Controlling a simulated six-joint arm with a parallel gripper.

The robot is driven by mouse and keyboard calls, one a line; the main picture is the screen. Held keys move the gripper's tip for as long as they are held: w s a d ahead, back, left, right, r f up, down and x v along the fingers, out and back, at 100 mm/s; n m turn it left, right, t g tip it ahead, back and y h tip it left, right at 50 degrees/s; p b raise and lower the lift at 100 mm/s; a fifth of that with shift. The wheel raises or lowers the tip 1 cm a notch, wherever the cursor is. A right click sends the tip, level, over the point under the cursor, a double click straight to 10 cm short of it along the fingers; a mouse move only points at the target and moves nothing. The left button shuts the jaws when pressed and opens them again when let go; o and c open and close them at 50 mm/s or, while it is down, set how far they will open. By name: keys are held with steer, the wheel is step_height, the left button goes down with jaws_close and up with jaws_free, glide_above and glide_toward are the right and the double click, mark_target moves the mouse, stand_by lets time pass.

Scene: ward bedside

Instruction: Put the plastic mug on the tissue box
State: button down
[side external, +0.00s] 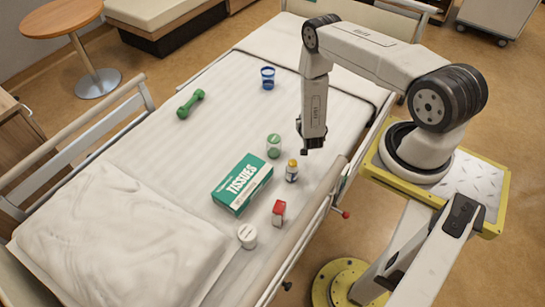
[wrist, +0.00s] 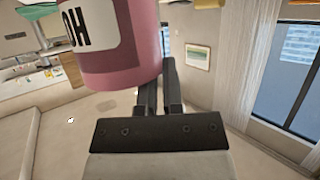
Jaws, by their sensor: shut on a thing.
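The tissue box (side external: 242,183) is a teal and white carton lying on the bed in the side view, its top lettered TISSUES. A pink mug (wrist: 115,45) with a white label and dark letters fills the upper left of the wrist view, cut off by the top edge. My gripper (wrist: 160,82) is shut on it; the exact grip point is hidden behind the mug. In the side view my arm's end hangs over the bed, up and right of the tissue box. The mug does not show there.
Around the box on the bed (side external: 140,150) stand a green-labelled jar (side external: 273,146), a yellow-capped bottle (side external: 291,171), a red and white carton (side external: 279,212) and a white tub (side external: 247,236). A blue cup (side external: 268,78) and green dumbbell (side external: 190,104) are farther back.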

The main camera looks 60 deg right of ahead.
steer(key=w+a+r+n+t+y, duration=0.1)
steer(key=w+a+r+n+y, duration=0.1)
steer(key=a, duration=0.8)
steer(key=w+a+r+n+t+y, duration=0.2)
steer(key=w+a+r+n+y, duration=0.1)
steer(key=a, duration=0.7)
steer(key=w+a+r+n+t+y, duration=0.1)
steer(key=w+a+r+n+y, duration=0.1)
steer(key=a, duration=0.8)
steer(key=shift+w+a+r+n+t+y, duration=0.2)
steer(key=shift+w+n+t+y, duration=0.15)
steer(key=shift+n+y, duration=0.3)
steer(key=shift+f, duration=2.95)
steer(key=shift+f, duration=2.05)
steer(key=shift+f, duration=0.15)
